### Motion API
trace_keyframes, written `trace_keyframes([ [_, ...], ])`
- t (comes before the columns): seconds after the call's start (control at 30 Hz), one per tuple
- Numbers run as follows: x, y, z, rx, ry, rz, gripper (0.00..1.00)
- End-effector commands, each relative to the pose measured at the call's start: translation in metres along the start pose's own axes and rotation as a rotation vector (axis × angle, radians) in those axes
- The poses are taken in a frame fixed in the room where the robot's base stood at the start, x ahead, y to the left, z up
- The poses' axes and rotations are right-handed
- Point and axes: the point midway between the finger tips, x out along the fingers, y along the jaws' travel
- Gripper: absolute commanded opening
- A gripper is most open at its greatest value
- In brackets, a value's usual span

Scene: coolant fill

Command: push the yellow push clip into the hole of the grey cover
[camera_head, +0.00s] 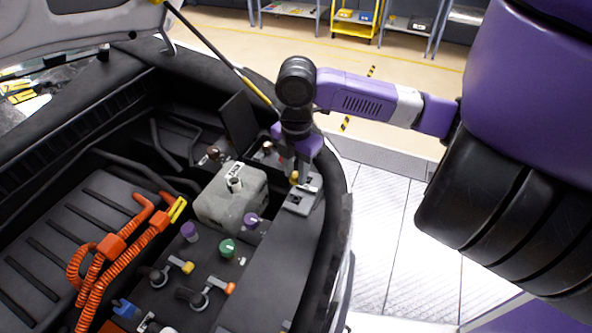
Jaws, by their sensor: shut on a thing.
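My gripper (295,172) is at the right edge of the open engine bay, pointing down. It is shut on the yellow push clip (295,178), which shows as a small yellow spot between the fingertips. The grey cover (302,199) lies just below the clip on the black ledge. A dark spot shows on the cover. I cannot tell whether the clip touches the cover or sits over its hole, because the view is small and the fingers hide part of it.
A grey coolant tank (232,198) with an open neck stands left of the gripper. Purple (189,231) and green (227,248) caps sit in front of it. Orange hoses (110,245) run at left. A raised black flap (238,122) stands behind the tank. The front ledge (270,275) is clear.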

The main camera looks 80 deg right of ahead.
Motion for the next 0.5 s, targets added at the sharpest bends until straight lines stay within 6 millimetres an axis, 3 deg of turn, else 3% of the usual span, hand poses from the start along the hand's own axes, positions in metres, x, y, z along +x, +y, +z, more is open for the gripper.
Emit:
trace_keyframes([
  [0.5, 0.045, 0.000, 0.000, 0.001, 0.001, 0.001, 0.00],
])
